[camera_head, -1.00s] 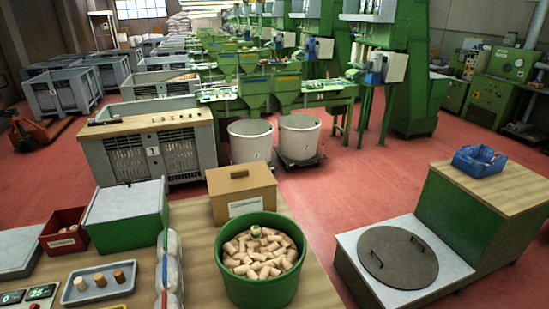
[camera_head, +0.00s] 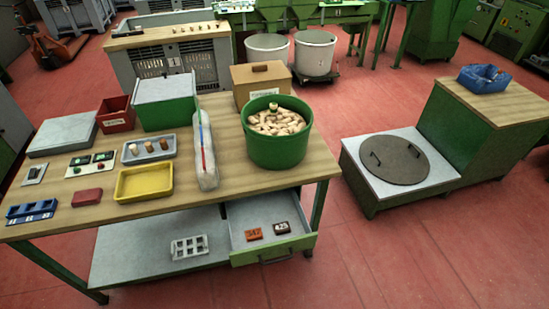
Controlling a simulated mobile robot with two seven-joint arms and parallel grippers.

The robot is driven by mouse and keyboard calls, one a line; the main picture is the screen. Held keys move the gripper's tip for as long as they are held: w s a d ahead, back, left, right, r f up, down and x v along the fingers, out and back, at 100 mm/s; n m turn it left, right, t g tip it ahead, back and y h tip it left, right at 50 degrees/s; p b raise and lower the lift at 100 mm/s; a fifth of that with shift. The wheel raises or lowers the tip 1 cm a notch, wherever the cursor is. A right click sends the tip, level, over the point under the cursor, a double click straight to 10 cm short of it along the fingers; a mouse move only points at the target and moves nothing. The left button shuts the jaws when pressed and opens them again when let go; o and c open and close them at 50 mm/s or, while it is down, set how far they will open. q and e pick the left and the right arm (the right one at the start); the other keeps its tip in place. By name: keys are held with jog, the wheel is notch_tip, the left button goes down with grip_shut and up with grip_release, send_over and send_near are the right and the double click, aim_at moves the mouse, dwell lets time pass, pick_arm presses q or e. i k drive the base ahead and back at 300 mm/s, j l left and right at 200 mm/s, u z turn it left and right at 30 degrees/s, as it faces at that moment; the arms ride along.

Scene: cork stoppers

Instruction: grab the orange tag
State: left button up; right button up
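An orange tag (camera_head: 253,234) with dark digits lies flat in the open drawer (camera_head: 262,211) under the right side of the worktable. A dark tag (camera_head: 282,228) with white digits lies just to its right, apart from it. The drawer is pulled out, with its green front and handle towards me. Neither of my grippers is in view.
The worktable (camera_head: 225,165) carries a green tub of corks (camera_head: 278,148), a yellow tray (camera_head: 143,182), a clear tube (camera_head: 205,150) and several boxes. A grey rack (camera_head: 189,247) sits on the lower shelf (camera_head: 130,250). Red floor in front is clear.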

aim_at(254, 234)
jog(key=u, duration=0.1)
jog(key=i+j+z, duration=0.1)
jog(key=i+j, duration=0.15)
jog(key=j, duration=0.2)
jog(key=k, duration=0.5)
jog(key=i+j+z, duration=0.4)
jog(key=i+j, duration=0.3)
jog(key=i+j+z, duration=0.35)
jog(key=i+j, duration=0.45)
jog(key=j, duration=0.15)
